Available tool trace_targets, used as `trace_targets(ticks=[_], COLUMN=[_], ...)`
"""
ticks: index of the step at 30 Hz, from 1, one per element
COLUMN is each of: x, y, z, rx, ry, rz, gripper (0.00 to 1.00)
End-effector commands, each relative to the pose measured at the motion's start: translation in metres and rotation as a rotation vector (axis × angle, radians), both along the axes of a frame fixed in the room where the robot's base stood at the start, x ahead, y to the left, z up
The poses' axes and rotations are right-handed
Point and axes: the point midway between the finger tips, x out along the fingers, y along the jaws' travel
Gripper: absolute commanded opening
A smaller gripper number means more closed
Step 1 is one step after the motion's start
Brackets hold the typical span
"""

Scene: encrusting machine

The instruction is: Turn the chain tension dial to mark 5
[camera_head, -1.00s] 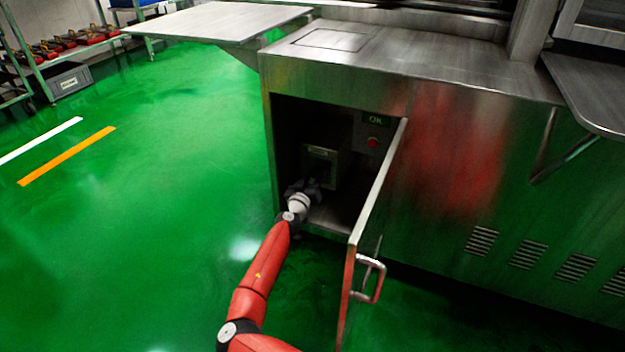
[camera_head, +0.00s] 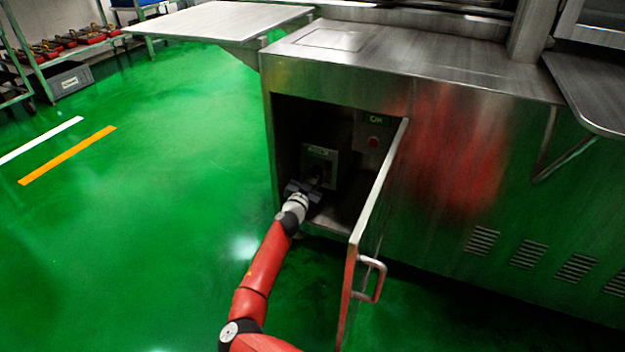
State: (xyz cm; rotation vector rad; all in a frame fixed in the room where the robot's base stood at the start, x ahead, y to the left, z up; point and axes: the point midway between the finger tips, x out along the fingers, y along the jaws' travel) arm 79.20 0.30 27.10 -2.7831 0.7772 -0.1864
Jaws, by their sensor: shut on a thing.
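The chain tension unit (camera_head: 328,157) is a dark box with a paler front plate inside the open cabinet of the machine. My gripper (camera_head: 316,178) reaches into the cabinet from the front left and is shut at the lower front of this unit. What it grips is dark and mostly hidden by the fingers; it sits where the dial would be. The dial's marks and pointer are too small to read.
The cabinet door (camera_head: 376,190) stands open to the right of my arm, with a bar handle (camera_head: 370,279). A red button (camera_head: 373,142) and a green OK sign (camera_head: 376,119) are at the cabinet's back right. The green floor at left is clear.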

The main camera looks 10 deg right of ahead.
Motion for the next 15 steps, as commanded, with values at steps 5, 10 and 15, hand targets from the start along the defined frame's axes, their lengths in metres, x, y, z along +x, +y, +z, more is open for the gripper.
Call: trace_targets(ticks=[5, 10, 15], x=[0.0006, 0.0007, 0.0007], y=[0.0009, 0.0010, 0.0011], z=[-0.0006, -0.0006, -0.0005], rx=[0.042, 0.058, 0.060], ry=[-0.026, -0.038, -0.039], rz=[0.003, 0.002, 0.003], gripper=[0.13, 0.13, 0.13])
